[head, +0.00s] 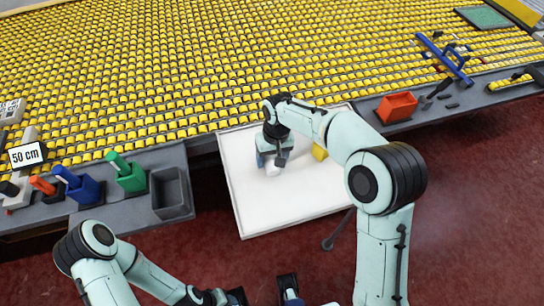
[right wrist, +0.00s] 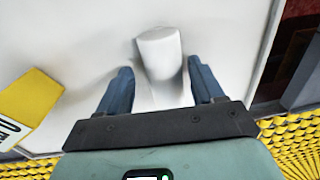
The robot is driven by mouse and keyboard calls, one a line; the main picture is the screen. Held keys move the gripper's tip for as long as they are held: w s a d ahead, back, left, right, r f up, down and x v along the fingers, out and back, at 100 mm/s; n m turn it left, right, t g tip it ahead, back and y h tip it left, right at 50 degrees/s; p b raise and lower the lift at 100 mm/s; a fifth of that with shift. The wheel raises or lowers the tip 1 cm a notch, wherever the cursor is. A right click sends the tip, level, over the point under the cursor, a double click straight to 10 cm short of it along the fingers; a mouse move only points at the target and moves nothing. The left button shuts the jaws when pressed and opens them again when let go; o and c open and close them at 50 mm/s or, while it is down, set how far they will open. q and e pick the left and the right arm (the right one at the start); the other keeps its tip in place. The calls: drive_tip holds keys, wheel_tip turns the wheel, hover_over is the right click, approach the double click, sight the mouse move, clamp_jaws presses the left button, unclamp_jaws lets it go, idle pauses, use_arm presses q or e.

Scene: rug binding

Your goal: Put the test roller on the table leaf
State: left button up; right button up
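The table leaf (head: 250,205) is a flat white panel sticking out from the front of the roller table. A white cylinder (right wrist: 160,55), which I take for the test roller, is on the leaf in the right wrist view. It also shows at my right gripper in the head view (head: 273,171). My right gripper (right wrist: 162,85) has its blue fingers on either side of the cylinder, with gaps showing, so it is open around it.
A yellow block (right wrist: 32,95) with a white label lies on the leaf; my right arm partly hides it in the head view (head: 319,152). A grey tray with blue (head: 82,187) and green (head: 130,178) holders is left, an orange bin (head: 397,107) right. Yellow rollers cover the table behind.

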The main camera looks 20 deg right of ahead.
drive_tip(key=shift+r, duration=0.1)
wheel_tip(320, 180, up, 12)
drive_tip(key=d+p, duration=0.1)
drive_tip(key=p, duration=0.1)
idle(0.3)
idle(0.5)
